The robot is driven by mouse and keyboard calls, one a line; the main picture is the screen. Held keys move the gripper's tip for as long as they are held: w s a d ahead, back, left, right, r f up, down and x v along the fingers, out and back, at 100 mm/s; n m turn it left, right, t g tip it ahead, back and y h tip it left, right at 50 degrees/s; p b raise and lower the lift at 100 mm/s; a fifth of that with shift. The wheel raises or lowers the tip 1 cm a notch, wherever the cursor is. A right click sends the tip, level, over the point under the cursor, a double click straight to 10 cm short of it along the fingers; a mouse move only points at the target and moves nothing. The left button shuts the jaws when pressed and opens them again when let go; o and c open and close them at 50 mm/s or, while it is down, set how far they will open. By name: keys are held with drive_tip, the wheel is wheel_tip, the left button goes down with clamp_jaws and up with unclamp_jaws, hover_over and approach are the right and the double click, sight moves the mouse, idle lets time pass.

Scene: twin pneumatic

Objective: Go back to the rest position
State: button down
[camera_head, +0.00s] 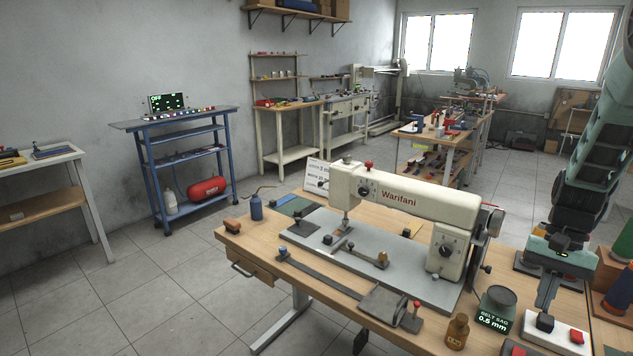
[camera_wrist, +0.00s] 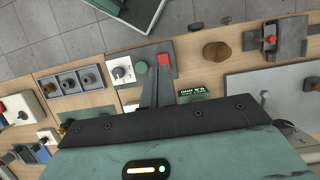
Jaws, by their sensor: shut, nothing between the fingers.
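My gripper (camera_head: 546,300) is at the right of the head view, pointing down over the workbench (camera_head: 375,225). Its fingers are shut and hold nothing. Just below the fingertips is a white button box (camera_head: 561,333) with a dark button and a red button (camera_head: 577,337). Whether the fingertips touch the box cannot be told.
A cream sewing machine (camera_head: 405,198) stands left of my gripper on the bench. A belt gauge (camera_head: 495,308) and an amber bottle (camera_head: 456,331) are close by on the left. Open floor (camera_head: 150,270) lies left of the bench.

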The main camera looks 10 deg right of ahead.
drive_tip(key=a+r+n+h, duration=0.1)
drive_tip(key=a+r+n, duration=0.25)
drive_tip(key=a, duration=0.85)
drive_tip(key=a+r+n, duration=0.2)
drive_tip(key=a+n, duration=0.3)
drive_tip(key=a, duration=0.7)
drive_tip(key=s+a+r+n+t+h, duration=0.1)
drive_tip(key=s+a+r+n+t, duration=0.1)
drive_tip(key=s+a+n, duration=0.7)
drive_tip(key=s+a+r, duration=0.1)
drive_tip(key=s+a, duration=0.3)
drive_tip(key=a, duration=0.1)
drive_tip(key=shift+s+a+t, duration=0.15)
drive_tip(key=shift+s+t, duration=0.05)
drive_tip(key=shift+t, duration=0.1)
drive_tip(key=shift+r, duration=0.1)
